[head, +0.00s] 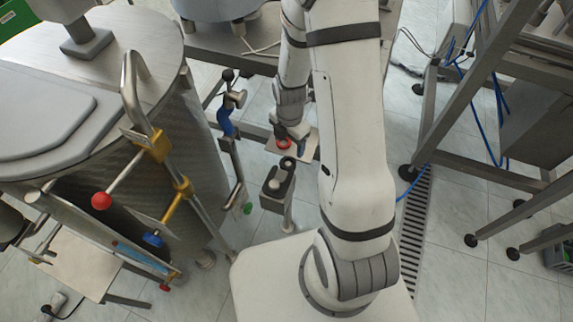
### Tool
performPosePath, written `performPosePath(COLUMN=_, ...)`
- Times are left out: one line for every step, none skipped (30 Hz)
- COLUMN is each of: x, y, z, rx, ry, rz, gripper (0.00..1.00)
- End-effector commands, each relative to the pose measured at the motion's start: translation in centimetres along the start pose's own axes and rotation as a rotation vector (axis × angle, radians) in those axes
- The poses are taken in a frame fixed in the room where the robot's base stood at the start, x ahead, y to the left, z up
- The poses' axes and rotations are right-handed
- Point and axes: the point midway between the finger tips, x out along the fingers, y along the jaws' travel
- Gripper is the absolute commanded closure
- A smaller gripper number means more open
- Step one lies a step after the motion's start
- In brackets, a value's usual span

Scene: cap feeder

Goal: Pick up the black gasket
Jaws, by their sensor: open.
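My gripper (290,133) is small in the head view, at the end of my white arm, left of the arm's thick link. It points down over a small light plate (308,146) and is open. A round red piece (283,144) shows at the plate, right by the fingertips. I cannot tell whether the fingers touch it. I cannot make out the black gasket for sure. It may be hidden by the gripper or too small to tell.
A large metal tank (150,60) with pipes and a red-knobbed lever (101,200) fills the left. A metal frame (470,90) with blue cables stands at the right. A floor drain (413,225) runs right of my arm. Tiled floor at lower right is mostly free.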

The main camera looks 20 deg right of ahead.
Motion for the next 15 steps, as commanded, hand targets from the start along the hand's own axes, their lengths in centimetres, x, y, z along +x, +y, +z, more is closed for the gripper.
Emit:
performPosePath(x=0.8, y=0.0, z=0.0, rx=-0.016, ry=0.002, rz=-0.004, gripper=0.29)
performPosePath(x=1.1, y=-0.1, z=0.0, rx=-0.022, ry=0.003, rz=-0.005, gripper=0.29)
performPosePath(x=1.5, y=-0.1, z=0.0, rx=-0.027, ry=0.003, rz=-0.005, gripper=0.29)
performPosePath(x=1.8, y=-0.1, z=0.0, rx=-0.029, ry=0.003, rz=-0.005, gripper=0.29)
performPosePath(x=2.1, y=-0.1, z=0.0, rx=-0.029, ry=0.003, rz=-0.006, gripper=0.29)
performPosePath(x=2.6, y=-0.1, z=0.0, rx=-0.029, ry=0.004, rz=-0.006, gripper=0.29)
performPosePath(x=2.9, y=-0.1, z=0.0, rx=-0.029, ry=0.003, rz=-0.005, gripper=0.29)
performPosePath(x=3.1, y=-0.1, z=0.0, rx=-0.028, ry=0.003, rz=-0.005, gripper=0.29)
performPosePath(x=3.5, y=-0.1, z=0.0, rx=-0.028, ry=0.003, rz=-0.005, gripper=0.29)
performPosePath(x=3.8, y=-0.2, z=0.0, rx=-0.028, ry=0.004, rz=-0.006, gripper=0.29)
performPosePath(x=4.1, y=-0.2, z=0.0, rx=-0.028, ry=0.003, rz=-0.006, gripper=0.29)
performPosePath(x=4.6, y=-0.3, z=0.0, rx=-0.027, ry=0.004, rz=-0.006, gripper=0.29)
performPosePath(x=5.1, y=-0.4, z=0.0, rx=-0.027, ry=0.004, rz=-0.007, gripper=0.29)
performPosePath(x=5.6, y=-0.5, z=0.0, rx=-0.027, ry=0.004, rz=-0.007, gripper=0.29)
performPosePath(x=6.2, y=-0.6, z=0.0, rx=-0.027, ry=0.004, rz=-0.007, gripper=0.29)
